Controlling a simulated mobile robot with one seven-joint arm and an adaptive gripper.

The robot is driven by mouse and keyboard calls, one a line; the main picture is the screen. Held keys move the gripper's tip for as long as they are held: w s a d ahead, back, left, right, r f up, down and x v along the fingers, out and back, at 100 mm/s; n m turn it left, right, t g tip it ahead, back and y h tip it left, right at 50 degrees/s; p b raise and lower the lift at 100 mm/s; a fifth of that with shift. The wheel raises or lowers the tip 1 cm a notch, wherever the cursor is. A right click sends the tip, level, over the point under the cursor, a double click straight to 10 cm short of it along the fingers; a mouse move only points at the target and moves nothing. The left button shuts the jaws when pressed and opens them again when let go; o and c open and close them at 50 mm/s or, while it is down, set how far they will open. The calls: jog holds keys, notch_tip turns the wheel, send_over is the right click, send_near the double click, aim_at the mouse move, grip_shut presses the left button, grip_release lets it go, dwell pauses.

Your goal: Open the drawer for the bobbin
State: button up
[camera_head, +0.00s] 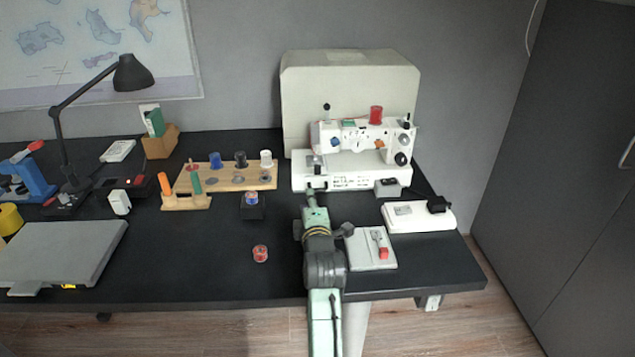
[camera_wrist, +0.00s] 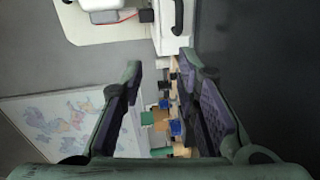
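The white sewing machine (camera_head: 345,172) stands at the back of the black desk. The drawer looks shut. My gripper (camera_head: 311,190) is at the left front corner of the machine's base in the head view and hides part of it. In the wrist view my gripper (camera_wrist: 160,68) is open, with nothing between its fingers. A red bobbin (camera_head: 260,253) lies on the desk, left of my arm.
A light switch box (camera_head: 370,250) is close right of my arm. The front middle desk is mostly clear.

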aim_at(318, 191)
jog(key=d+f, duration=0.2)
jog(key=d, duration=0.1)
jog(key=shift+f+g+h, duration=0.1)
jog(key=shift+g+h, duration=0.2)
jog(key=shift+h, duration=0.1)
jog(key=w+p, duration=0.1)
jog(key=w, duration=0.2)
jog(key=w+f+p, duration=0.1)
jog(key=w, duration=0.3)
jog(key=w+f+p, duration=0.1)
jog(key=w, duration=0.2)
jog(key=shift+w, duration=0.2)
jog(key=shift+c, duration=0.3)
grip_shut()
